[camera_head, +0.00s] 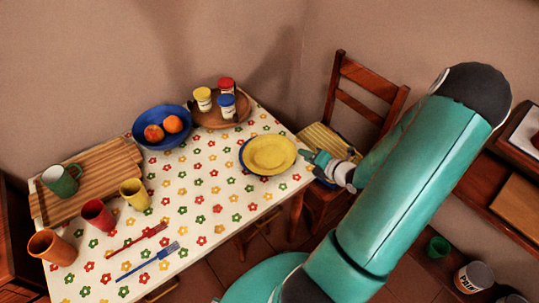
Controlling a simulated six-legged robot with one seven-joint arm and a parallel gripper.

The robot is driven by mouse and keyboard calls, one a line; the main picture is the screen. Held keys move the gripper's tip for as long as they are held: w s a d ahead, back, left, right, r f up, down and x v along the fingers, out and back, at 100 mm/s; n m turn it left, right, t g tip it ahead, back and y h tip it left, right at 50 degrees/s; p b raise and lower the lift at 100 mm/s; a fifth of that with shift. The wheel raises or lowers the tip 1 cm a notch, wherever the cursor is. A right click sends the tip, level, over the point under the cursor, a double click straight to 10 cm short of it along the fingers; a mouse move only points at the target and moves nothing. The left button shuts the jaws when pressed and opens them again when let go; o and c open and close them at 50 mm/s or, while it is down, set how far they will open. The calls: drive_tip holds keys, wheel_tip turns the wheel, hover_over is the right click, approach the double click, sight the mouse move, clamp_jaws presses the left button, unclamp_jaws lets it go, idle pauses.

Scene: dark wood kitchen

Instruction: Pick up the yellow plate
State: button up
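The yellow plate (270,153) lies near the right edge of the table, on top of a blue plate (243,161) whose rim shows around its left and lower side. My gripper (312,160) is at the table's right edge, just right of the plates. Its fingers point left toward the yellow plate. I cannot tell whether it touches the rim, and the finger gap is too small to make out. The yellow plate lies flat.
The table (215,215) has a flowered cloth. A blue bowl (147,122) with fruit, a round wooden tray (207,120) with jars, a slatted board (100,180), cups and cutlery stand left of the plates. A wooden chair (345,100) stands behind my arm.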

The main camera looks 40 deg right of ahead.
sight(289, 148)
drive_tip(key=x, duration=0.4)
drive_tip(key=shift+w+f, duration=0.15)
clamp_jaws()
